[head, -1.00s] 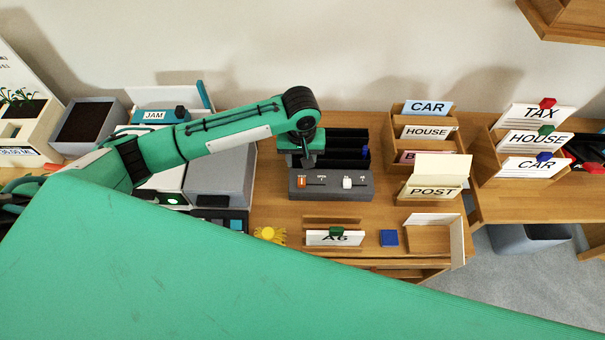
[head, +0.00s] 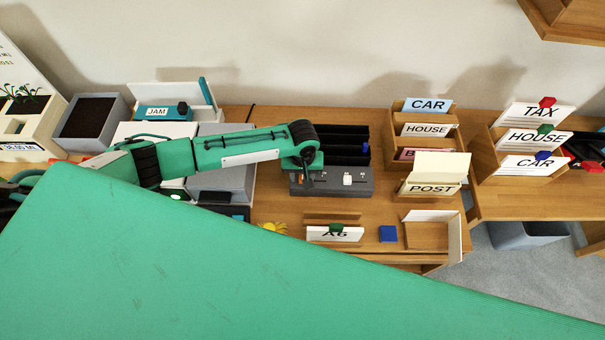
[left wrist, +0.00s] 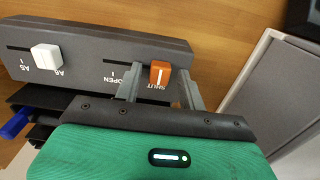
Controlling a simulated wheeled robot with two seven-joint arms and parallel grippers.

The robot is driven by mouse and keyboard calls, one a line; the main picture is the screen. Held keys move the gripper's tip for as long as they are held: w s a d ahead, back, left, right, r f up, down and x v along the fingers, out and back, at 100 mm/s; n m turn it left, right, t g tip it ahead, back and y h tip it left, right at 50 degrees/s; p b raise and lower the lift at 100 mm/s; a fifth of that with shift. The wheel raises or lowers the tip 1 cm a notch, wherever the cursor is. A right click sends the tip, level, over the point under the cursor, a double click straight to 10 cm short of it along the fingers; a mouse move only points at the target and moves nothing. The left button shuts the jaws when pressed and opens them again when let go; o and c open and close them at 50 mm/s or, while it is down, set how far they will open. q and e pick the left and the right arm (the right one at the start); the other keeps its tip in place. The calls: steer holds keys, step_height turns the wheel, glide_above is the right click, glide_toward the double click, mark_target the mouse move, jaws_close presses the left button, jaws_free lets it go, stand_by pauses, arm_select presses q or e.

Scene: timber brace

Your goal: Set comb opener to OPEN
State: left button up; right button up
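The comb opener (head: 340,184) is a dark grey box on the wooden desk. In the left wrist view its top (left wrist: 85,50) shows upside down, with an orange slider knob (left wrist: 160,72) at the SHUT end of its slot. The OPEN mark lies to the left of the knob there. A white slider knob (left wrist: 46,57) sits on a second slot. My left gripper (head: 304,181) is over the opener's left end. In the left wrist view its fingers (left wrist: 161,88) are open, one on each side of the orange knob, with gaps visible. My right gripper is not in view.
A black slotted rack (head: 345,143) with a blue piece stands behind the opener. A card holder (head: 333,234), a blue square (head: 388,235) and a yellow item (head: 273,228) lie in front. Wooden file boxes (head: 395,155) stand to the right, a grey machine (head: 230,185) to the left.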

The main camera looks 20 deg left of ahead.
mark_target(324, 181)
arm_select(q)
steer(key=c, duration=0.7)
jaws_close()
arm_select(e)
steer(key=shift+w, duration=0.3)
